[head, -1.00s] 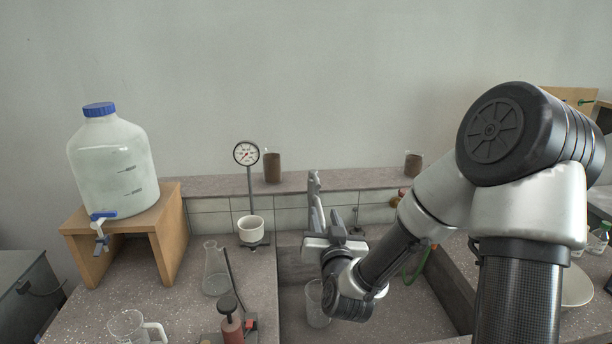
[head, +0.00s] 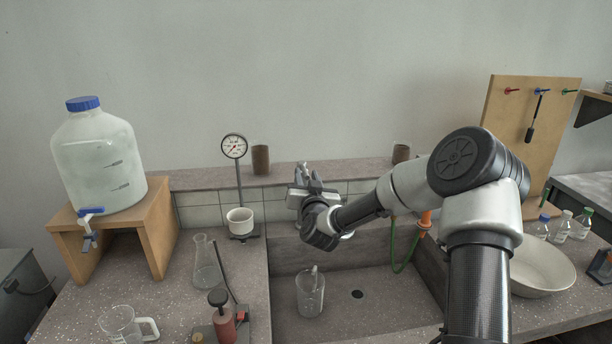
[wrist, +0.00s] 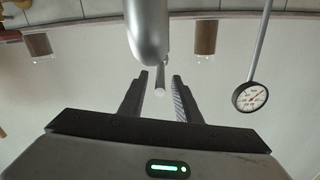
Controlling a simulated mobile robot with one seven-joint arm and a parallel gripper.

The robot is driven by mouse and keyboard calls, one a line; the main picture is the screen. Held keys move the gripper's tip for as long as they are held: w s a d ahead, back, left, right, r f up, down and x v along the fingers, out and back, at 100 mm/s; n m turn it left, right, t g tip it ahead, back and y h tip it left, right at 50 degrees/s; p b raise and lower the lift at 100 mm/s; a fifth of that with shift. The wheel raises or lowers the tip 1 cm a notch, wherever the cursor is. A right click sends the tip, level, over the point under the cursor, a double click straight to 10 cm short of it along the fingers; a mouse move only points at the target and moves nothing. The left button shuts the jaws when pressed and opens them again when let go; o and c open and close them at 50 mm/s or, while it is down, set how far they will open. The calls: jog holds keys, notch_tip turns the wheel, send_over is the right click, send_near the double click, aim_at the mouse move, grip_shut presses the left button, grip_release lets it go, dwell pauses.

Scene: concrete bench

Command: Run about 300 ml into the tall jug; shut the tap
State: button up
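The tall jug (head: 310,299) is clear and stands upright in the sink. A pale upright strip shows at its far rim; I cannot tell whether it is water or the handle, nor read a level. The metal tap (head: 303,172) at the back of the sink is mostly hidden by my gripper (head: 302,186). In the wrist view the tap's grey body (wrist: 148,32) looms above, and its thin pale-tipped lever (wrist: 159,78) lies between my open fingers (wrist: 160,80), with a gap on both sides.
A large bottle (head: 98,160) with a blue spigot stands on a wooden stand (head: 158,222) at left. A flask (head: 206,262), a short handled jug (head: 127,326) and a dial gauge (head: 234,146) are on the left bench. A bowl (head: 540,268) is at right. The sink's right half is clear.

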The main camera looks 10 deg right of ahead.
jog(key=shift+w, duration=0.7)
grip_shut()
jog(key=shift+a+r+g+p, duration=0.1)
jog(key=shift+r+g+p, duration=0.3)
jog(key=shift+r+p, duration=0.5)
jog(key=shift+w+p, duration=0.1)
jog(key=shift+p, duration=0.35)
jog(key=shift+f+g, duration=0.3)
jog(key=shift+g, duration=0.1)
grip_release()
